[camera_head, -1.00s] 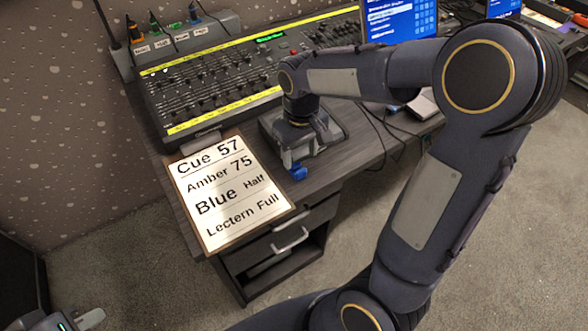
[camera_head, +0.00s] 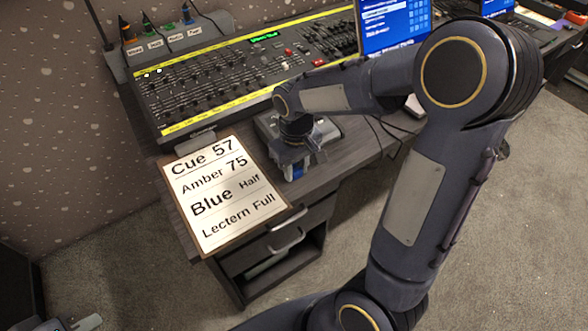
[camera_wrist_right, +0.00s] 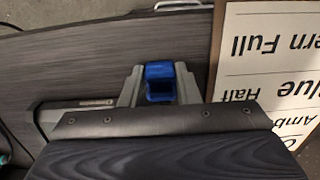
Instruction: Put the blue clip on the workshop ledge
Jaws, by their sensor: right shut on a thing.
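The blue clip (camera_head: 293,173) is at the front edge of the desk, just right of the cue sheet. My right gripper (camera_head: 295,165) is shut on it. The right wrist view shows the clip (camera_wrist_right: 160,72) between the two grey fingers of the gripper (camera_wrist_right: 159,86). A raised grey ledge (camera_head: 165,52) runs behind the mixing desk at the back left. It carries several small labels, too small to read surely, with coloured clips above them. I cannot tell which label marks the workshop. Part of my left gripper (camera_head: 82,323) shows at the bottom left; its fingers are unclear.
The mixing desk (camera_head: 210,95) with its faders lies between my right gripper and the ledge. The cue sheet (camera_head: 225,195) lies left of the gripper. A blue-lit screen (camera_head: 395,22) stands at the back right. A grey box (camera_head: 325,130) is behind my gripper.

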